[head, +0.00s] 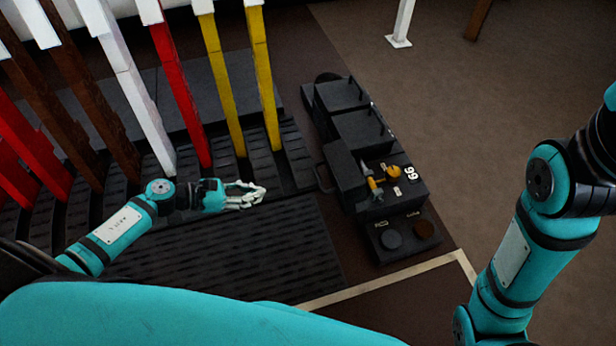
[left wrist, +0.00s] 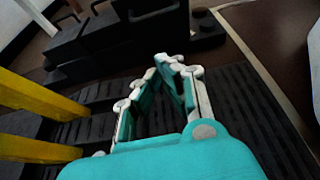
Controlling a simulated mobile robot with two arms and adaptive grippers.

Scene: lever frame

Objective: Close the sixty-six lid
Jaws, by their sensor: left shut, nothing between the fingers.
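The box marked 66 (head: 408,188) is black and stands right of centre in the head view. Its lid (head: 345,172) is open and stands up at the left side of the box. Orange and grey parts (head: 380,181) show uncovered inside. My left gripper (head: 262,191) is shut and empty, left of the lid and apart from it, over the ribbed floor. In the left wrist view its fingertips (left wrist: 170,60) come together below the dark block of boxes (left wrist: 120,32). My right arm is at the right edge; its gripper is out of frame.
Two shut black boxes (head: 343,94) adjoin the box marked 66 behind it. A plate with two round pedals or knobs (head: 408,238) lies in front. Tall white, red, yellow and brown levers (head: 262,75) rise behind my left arm.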

